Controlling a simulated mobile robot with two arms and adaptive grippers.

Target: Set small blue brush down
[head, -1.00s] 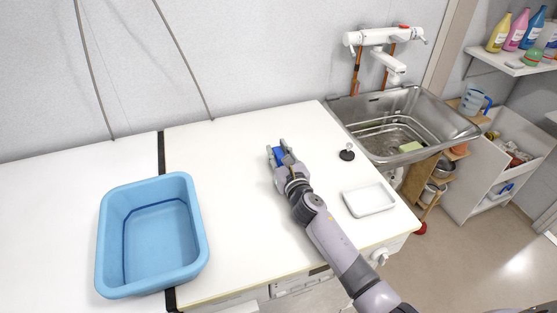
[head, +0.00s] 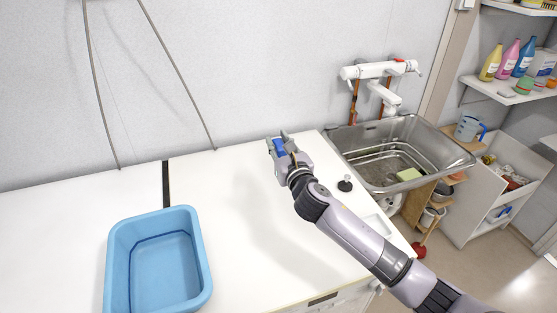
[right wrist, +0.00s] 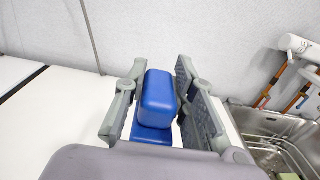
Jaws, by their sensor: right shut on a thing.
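The small blue brush (head: 279,147) is in my right gripper (head: 280,140), over the back part of the white worktop. In the right wrist view the brush (right wrist: 157,95) is a plain blue block between the two grey fingers, with a lower blue part beneath it. The right gripper is shut on it. The shadow of my arm lies apart from it on the worktop, so the brush looks held above the surface. The underside of the brush is hidden. My left gripper is not in view.
A blue basin (head: 116,262) stands on the left. A black stopper (head: 345,185) and a white tray (head: 379,223), partly behind my arm, are to the right. The metal sink (head: 432,137) adjoins the worktop. The worktop's middle is bare.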

